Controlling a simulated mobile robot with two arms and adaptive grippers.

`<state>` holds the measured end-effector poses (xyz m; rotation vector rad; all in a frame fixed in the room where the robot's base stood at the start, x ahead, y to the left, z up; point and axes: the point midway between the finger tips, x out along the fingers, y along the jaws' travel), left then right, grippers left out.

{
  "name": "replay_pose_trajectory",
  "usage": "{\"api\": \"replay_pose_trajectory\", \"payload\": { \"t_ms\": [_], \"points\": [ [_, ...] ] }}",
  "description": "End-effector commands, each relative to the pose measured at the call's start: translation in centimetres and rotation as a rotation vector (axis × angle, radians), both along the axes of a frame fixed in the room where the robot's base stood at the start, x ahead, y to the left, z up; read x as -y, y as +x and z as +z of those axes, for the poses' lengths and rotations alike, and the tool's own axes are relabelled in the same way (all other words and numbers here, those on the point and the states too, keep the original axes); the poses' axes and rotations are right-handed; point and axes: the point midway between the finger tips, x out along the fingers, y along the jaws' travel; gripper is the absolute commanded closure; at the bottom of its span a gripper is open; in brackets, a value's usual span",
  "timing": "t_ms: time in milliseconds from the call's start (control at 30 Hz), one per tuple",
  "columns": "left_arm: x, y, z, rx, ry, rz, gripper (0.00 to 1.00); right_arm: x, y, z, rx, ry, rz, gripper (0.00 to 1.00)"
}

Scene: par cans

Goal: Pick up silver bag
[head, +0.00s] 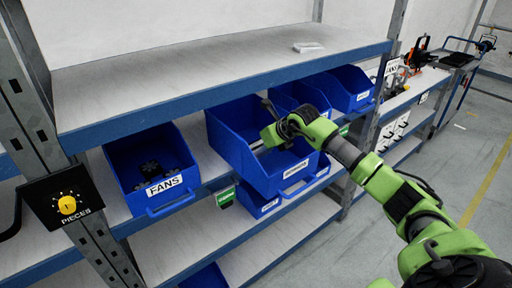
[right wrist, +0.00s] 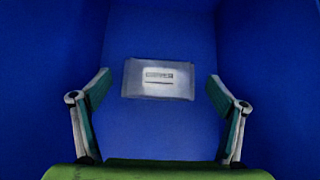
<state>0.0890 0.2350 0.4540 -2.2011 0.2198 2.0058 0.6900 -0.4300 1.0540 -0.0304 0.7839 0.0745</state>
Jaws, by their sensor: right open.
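The silver bag (right wrist: 158,79) lies flat on the floor of a blue bin, seen in the right wrist view. It is a grey rectangle with a small label in its middle. My right gripper (right wrist: 158,92) is open and empty, with one finger on each side of the bag in the picture. In the head view, my right gripper (head: 268,122) reaches into the blue bin (head: 228,140) on the middle shelf. The bag cannot be made out for certain in the head view. My left gripper is not in view.
A blue FANS bin (head: 178,195) with black parts stands to the left. More blue bins (head: 350,88) stand to the right. The upper shelf (head: 200,75) overhangs the bins. A shelf post (head: 392,60) stands right of them.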

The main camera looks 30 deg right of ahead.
Motion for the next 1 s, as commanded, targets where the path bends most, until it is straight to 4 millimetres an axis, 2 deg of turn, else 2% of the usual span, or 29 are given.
{"api": "replay_pose_trajectory", "payload": {
  "t_ms": [33,200,500,667,1000],
  "points": [
    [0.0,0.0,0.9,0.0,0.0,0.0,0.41,-0.2,0.5,-0.1,-0.002,0.003,-0.001,0.11],
    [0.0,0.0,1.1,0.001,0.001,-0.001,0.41,-0.2,1.6,-1.3,0.0,0.002,-0.001,0.11],
    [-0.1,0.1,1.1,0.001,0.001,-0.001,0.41,-0.2,1.8,-1.7,0.001,-0.001,0.001,0.11],
    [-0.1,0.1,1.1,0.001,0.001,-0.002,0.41,-0.2,1.8,-1.7,0.0,0.0,0.0,0.53],
    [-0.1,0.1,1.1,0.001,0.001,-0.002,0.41,-0.1,1.8,-1.7,0.0,0.0,0.0,0.54]
  ]
}}
